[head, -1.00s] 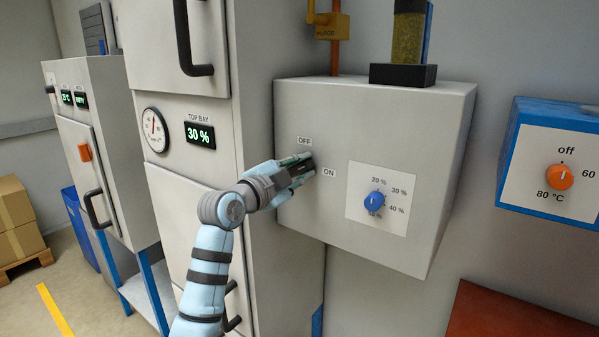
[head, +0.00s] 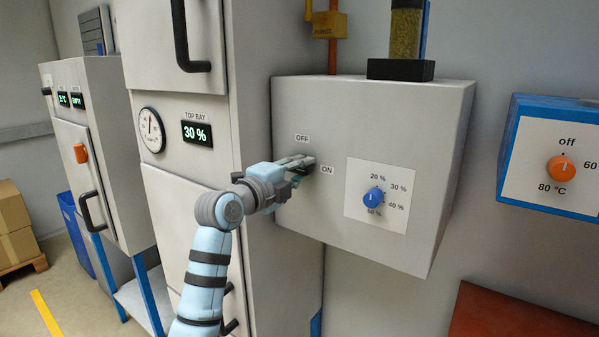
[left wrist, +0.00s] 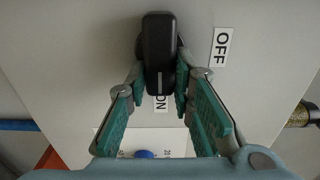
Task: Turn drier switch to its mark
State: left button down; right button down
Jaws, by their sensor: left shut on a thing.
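The drier switch is a black bar-shaped handle (left wrist: 159,45) on the pale box front, seen large in the left wrist view. Its end with a white line points at the ON label (left wrist: 161,103), which it partly covers. The OFF label (left wrist: 221,46) lies to its side. In the head view the ON label (head: 327,169) is right of the switch and the OFF label (head: 302,138) above it. My left gripper (left wrist: 160,84) is shut on the handle, one finger on each side. In the head view my left gripper (head: 298,165) hides most of the switch. My right gripper is not in view.
A blue knob (head: 374,197) on a percent dial sits right of the switch on the same box (head: 420,130). An orange knob (head: 560,173) is on a blue unit at far right. The cabinet (head: 180,165) with the TOP BAY display stands left, close to my arm.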

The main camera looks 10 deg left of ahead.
pick_arm(q)
jog(key=shift+f, duration=0.15)
jog(key=c, duration=1.4)
grip_release()
jog(key=v, duration=1.2)
